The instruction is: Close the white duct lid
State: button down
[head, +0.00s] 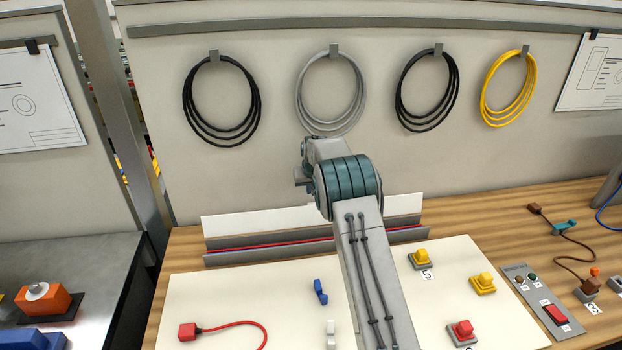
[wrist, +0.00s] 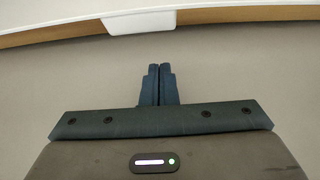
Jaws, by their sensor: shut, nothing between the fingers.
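The grey wire duct (head: 222,258) lies along the back of the bench, with red and blue wires showing inside it. Its white lid (head: 240,225) stands raised along the duct's back side, so the duct is open. My arm crosses in front and hides part of the duct and lid. In the wrist view, one end of a white piece that looks like the lid (wrist: 140,21) shows at the top edge. My gripper (wrist: 158,70) is shut and empty, apart from that white piece, over a plain grey surface. Its fingers are hidden in the head view.
A white board (head: 215,300) in front of the duct carries blue, white, red and yellow parts. A switch panel (head: 545,302) is at the right. Cable coils (head: 222,135) hang on the wall behind. The wall between the coils and lid is clear.

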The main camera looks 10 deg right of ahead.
aim_at(317, 213)
jog(key=shift+s+f+p, duration=0.3)
jog(key=shift+s+p, duration=0.3)
jog(key=shift+s, duration=0.15)
jog(key=shift+s+f+p, duration=0.3)
jog(key=shift+s+p, duration=0.3)
jog(key=shift+s, duration=0.1)
jog(key=shift+a, duration=0.1)
jog(key=shift+s+f+b, duration=0.1)
jog(key=shift+f+b, duration=0.05)
jog(key=shift+b, duration=0.7)
jog(key=shift+s, duration=0.1)
jog(key=shift+t+b, duration=0.3)
jog(key=shift+b, duration=0.1)
jog(key=shift+s+r+b, duration=0.1)
jog(key=shift+r+b, duration=0.1)
jog(key=shift+b, duration=0.1)
